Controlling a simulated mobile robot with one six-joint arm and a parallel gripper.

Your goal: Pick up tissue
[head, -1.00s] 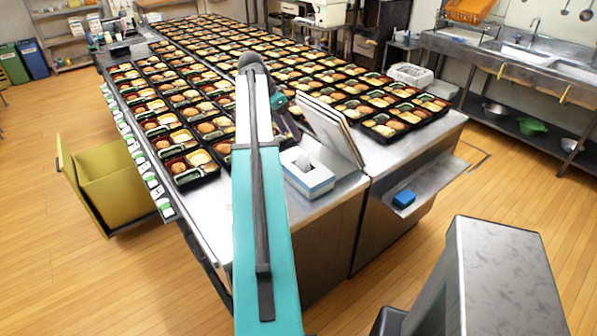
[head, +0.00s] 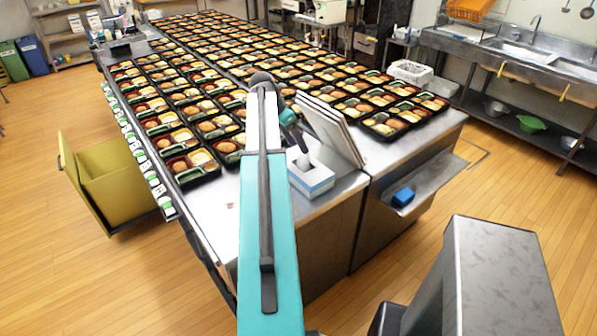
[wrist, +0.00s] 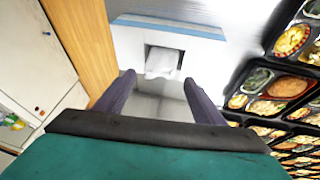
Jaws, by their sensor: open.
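The tissue (wrist: 162,61) is a white tuft standing out of the dark opening of a white and blue tissue box. The tissue box (head: 315,183) sits on the near corner of the steel counter in the head view, and its top also shows in the wrist view (wrist: 205,64). My gripper (wrist: 160,84) is open and empty. In the wrist view its two dark fingers point toward the box, one on each side of the tissue's line, with the tissue just beyond the tips. In the head view my gripper is over the box, partly hidden by my arm.
Rows of filled bento trays (head: 205,92) cover the counter behind and left of the box. A leaning stack of boards (head: 335,125) stands right beside the box. A blue sponge (head: 404,196) lies on a lower side shelf. A yellow bin (head: 110,185) stands at left.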

